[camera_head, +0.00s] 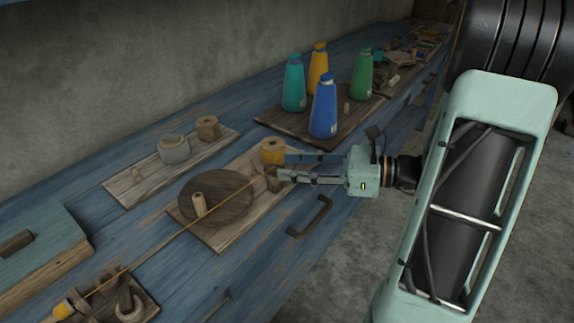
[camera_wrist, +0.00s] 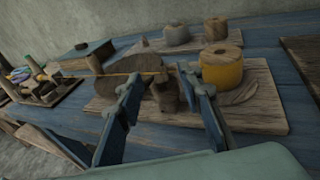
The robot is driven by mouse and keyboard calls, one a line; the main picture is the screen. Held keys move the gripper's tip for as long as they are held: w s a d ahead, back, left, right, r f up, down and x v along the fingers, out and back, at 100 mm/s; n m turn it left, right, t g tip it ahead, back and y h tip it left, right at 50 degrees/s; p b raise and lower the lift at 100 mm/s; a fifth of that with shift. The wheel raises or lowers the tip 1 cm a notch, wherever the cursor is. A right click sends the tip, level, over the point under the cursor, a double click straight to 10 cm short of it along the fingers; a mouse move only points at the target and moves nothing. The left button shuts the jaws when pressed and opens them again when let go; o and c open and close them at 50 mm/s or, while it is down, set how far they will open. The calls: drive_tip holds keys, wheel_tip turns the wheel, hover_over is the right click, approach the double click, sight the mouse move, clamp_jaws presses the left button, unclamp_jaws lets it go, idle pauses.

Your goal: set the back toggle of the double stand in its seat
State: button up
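The board (camera_head: 220,240) near my gripper carries a dark round disc (camera_head: 228,190) with a pale peg (camera_head: 198,204), a yellow spool (camera_head: 272,150) and a small wooden piece (camera_head: 273,183). I cannot tell for sure which parts are the double stand and its back toggle. My gripper (camera_head: 282,165) reaches in from the right, low over the board's right end. In the wrist view its fingers (camera_wrist: 160,76) are apart, with an upright wooden piece (camera_wrist: 165,92) between and beyond them. Contact is not clear. The yellow spool (camera_wrist: 222,66) stands just right of the fingers.
A yellow thread (camera_head: 160,244) runs from a pegged stand (camera_head: 140,297) at lower left to the wooden piece. A back board (camera_head: 125,190) holds a grey spool (camera_head: 174,149) and a wooden spool (camera_head: 208,128). Several bottles (camera_head: 323,108) stand behind my gripper. A dark handle (camera_head: 310,217) sits at the front.

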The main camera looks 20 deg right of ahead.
drive_tip(key=v, duration=1)
